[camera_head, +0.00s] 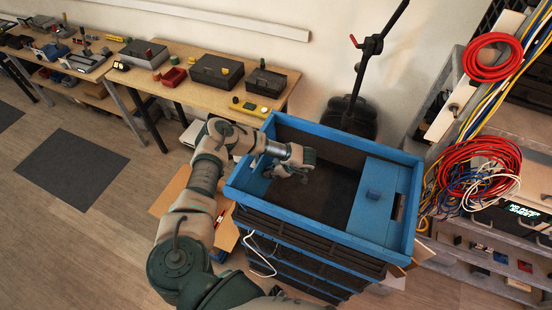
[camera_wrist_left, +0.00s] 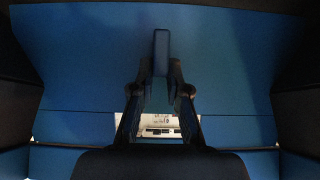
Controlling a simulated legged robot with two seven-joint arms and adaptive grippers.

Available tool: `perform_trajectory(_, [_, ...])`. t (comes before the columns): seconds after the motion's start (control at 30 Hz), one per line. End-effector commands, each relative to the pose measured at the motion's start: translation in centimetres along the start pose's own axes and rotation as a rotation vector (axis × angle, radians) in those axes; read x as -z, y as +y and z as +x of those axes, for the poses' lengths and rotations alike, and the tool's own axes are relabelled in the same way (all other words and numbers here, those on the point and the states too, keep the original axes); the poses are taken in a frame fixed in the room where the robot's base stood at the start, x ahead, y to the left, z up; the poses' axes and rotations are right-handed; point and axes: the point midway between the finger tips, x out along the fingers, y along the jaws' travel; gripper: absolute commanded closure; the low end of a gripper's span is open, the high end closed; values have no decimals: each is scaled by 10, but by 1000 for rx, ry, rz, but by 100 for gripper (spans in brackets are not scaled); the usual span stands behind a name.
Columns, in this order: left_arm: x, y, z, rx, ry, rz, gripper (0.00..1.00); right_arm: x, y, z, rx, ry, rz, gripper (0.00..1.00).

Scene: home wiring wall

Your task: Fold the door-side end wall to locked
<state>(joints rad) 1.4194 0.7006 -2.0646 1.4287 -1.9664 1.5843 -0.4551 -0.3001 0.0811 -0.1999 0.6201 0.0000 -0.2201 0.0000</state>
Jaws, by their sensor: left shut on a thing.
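A blue and black folding crate (camera_head: 275,222) stands open at the centre of the head view, on top of a stack. Its right end wall (camera_head: 380,222) shows as a broad blue panel with a small blue tab (camera_head: 374,194) and a dark hand slot. My left gripper (camera_head: 278,171) reaches over the rim and is inside the crate near the left end. In the left wrist view, a blue end wall (camera_wrist_left: 85,55) fills the picture. My left gripper (camera_wrist_left: 160,82) is shut on its blue tab (camera_wrist_left: 161,50). The left end wall is partly hidden by my arm.
A workbench (camera_head: 205,47) with grey cases and red bins stands at the back left. A black stand (camera_head: 352,118) rises behind the crate. At right are shelves with coiled red cable (camera_head: 488,165) and other wires.

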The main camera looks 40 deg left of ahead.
Motion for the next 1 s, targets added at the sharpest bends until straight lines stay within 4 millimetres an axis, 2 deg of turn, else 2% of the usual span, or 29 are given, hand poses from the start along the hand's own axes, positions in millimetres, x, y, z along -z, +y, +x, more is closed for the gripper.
perform_trajectory(0.4, [9,1,14,-2,1,-4,100,0,0,0,0,0,0,52])
perform_trajectory(1.0, [14,1,20,-2,1,-4,100,1,-2,-1,2,1,1,52])
